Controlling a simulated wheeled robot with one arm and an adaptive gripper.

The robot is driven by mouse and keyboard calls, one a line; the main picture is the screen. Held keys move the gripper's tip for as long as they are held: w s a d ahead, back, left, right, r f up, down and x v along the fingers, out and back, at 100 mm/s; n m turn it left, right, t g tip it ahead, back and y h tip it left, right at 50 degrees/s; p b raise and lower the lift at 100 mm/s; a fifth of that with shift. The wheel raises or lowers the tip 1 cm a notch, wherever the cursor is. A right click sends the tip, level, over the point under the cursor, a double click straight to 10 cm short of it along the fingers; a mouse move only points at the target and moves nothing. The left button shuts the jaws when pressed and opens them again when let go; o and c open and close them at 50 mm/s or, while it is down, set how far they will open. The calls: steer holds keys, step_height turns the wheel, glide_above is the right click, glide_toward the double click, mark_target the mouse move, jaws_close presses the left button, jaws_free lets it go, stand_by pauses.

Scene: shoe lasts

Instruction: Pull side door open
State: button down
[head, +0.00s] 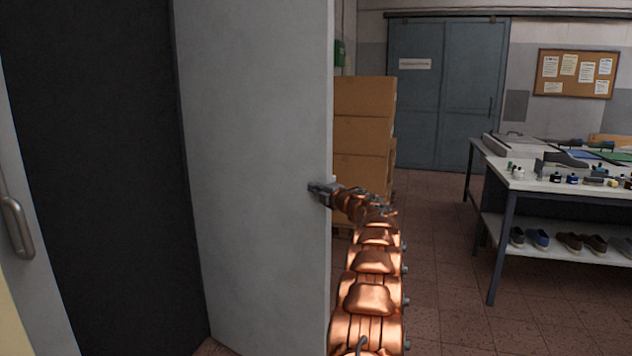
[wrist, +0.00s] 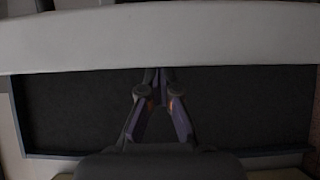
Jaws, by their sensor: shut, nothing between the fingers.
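A tall light grey door panel (head: 255,170) stands swung out in the head view, with a dark opening (head: 95,170) to its left. In the wrist view a pale panel (wrist: 160,38) crosses the top, above a dark recessed area (wrist: 70,110). My gripper (head: 314,189) is at the panel's free right edge, its fingertips overlapping the near face. In the wrist view my gripper (wrist: 156,80) has its fingertips together at the pale panel's lower edge, with nothing between them. I cannot tell whether they touch the panel. No handle shows on this panel.
Another pale panel with a metal handle (head: 17,228) is at the far left. Stacked cardboard boxes (head: 363,130) stand behind the door edge. A workbench (head: 560,190) with bottles and shoes is at right. Tiled floor (head: 440,270) between arm and bench is clear.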

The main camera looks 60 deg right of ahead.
steer(key=shift+s+d+p, duration=0.1)
steer(key=shift+d+p, duration=0.3)
steer(key=shift+d, duration=0.05)
stand_by(0.4)
